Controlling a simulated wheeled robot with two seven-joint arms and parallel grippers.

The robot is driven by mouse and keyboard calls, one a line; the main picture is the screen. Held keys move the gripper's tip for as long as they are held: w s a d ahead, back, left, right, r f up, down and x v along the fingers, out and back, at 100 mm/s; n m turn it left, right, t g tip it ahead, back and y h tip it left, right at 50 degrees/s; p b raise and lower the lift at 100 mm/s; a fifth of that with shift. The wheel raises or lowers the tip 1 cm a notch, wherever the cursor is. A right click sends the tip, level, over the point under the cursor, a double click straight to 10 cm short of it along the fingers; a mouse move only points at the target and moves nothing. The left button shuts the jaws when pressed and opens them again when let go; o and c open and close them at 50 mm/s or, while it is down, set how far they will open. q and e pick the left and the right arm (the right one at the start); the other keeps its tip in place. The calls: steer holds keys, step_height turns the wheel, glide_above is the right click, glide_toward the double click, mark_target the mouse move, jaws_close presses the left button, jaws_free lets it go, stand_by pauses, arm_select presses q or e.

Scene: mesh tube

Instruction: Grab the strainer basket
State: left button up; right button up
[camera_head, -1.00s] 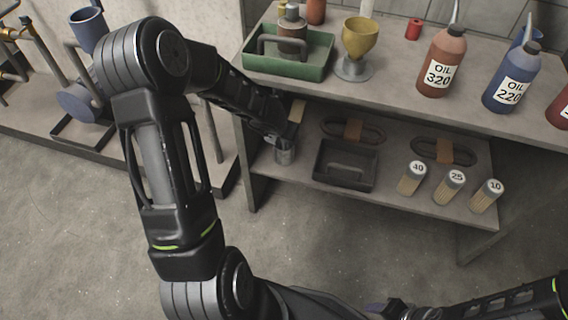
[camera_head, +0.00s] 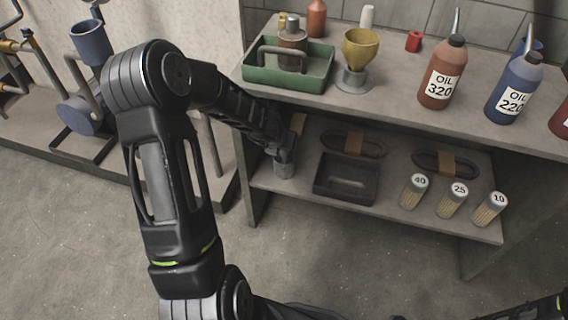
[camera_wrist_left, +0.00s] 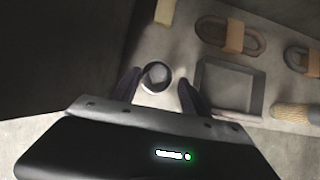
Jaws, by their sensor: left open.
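A small grey metal cup, which looks like the strainer basket (camera_head: 284,170), stands upright at the left end of the lower shelf. In the left wrist view its round rim and dark opening (camera_wrist_left: 157,76) face the camera. My left gripper (camera_head: 283,148) is just above and around the top of the cup. In the left wrist view the open left gripper (camera_wrist_left: 159,86) has one dark finger on each side of the cup. Whether the fingers touch it cannot be told. My right gripper is not in view.
The lower shelf (camera_head: 395,212) also holds a dark tray (camera_head: 347,196), strapped dark rings (camera_head: 352,143) and tubes labelled 40, 25 and 10 (camera_head: 452,201). The upper shelf is close above my left forearm, with a green tray (camera_head: 290,82), a yellow funnel (camera_head: 361,48) and oil bottles (camera_head: 442,73).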

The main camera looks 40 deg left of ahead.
mark_target(284, 160)
arm_select(q)
steer(key=b+x, duration=0.1)
steer(key=x, duration=0.4)
steer(key=shift+a+f+b, duration=0.1)
steer(key=shift+b, duration=0.3)
jaws_close()
stand_by(0.6)
stand_by(0.9)
